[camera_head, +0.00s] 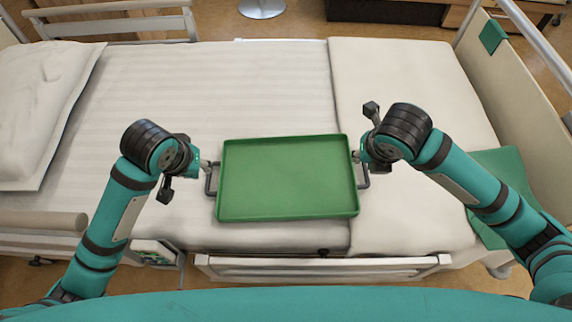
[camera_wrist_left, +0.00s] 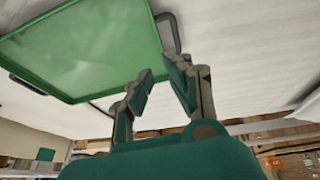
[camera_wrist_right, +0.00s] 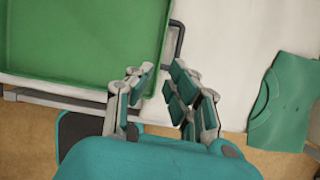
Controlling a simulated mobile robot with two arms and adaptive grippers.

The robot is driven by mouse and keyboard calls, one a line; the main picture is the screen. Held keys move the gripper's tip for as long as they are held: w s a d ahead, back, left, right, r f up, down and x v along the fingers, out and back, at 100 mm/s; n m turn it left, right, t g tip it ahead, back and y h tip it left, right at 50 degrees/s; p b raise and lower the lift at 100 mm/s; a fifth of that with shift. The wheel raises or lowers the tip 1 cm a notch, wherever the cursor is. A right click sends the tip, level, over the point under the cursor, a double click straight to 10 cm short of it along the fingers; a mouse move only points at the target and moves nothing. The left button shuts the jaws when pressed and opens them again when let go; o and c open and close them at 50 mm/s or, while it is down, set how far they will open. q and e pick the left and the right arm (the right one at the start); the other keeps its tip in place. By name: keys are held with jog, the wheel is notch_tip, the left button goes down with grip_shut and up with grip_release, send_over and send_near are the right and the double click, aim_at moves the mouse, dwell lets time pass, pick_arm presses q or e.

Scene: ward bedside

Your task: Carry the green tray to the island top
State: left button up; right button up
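The green tray (camera_head: 288,178) is a shallow rectangle with a raised rim and a dark handle at each short side. It lies level over the white bed; I cannot tell whether it touches the sheet. My left gripper (camera_head: 207,166) is at the left handle (camera_head: 211,180). In the left wrist view its fingers (camera_wrist_left: 160,75) are apart, with the handle (camera_wrist_left: 168,32) just beyond the tips. My right gripper (camera_head: 357,157) is at the right handle (camera_head: 364,177). In the right wrist view its fingers (camera_wrist_right: 160,72) are apart, close to the handle (camera_wrist_right: 179,42). No island top is identifiable.
The bed (camera_head: 270,75) has a pillow (camera_head: 45,105) at the left and a footboard (camera_head: 515,110) at the right. A lowered side rail (camera_head: 320,265) runs along the near edge. A green piece (camera_head: 500,170) lies at the right end. A dark-fronted cabinet (camera_head: 385,12) stands beyond the bed.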

aim_at(220, 176)
pick_arm(q)
jog(key=shift+s+r, duration=0.15)
jog(key=shift+r, duration=0.4)
pick_arm(e)
jog(key=shift+s+d+r+n, duration=0.2)
jog(key=shift+s+r+n, duration=0.05)
jog(key=shift+r+n, duration=0.25)
jog(key=shift+f, duration=0.1)
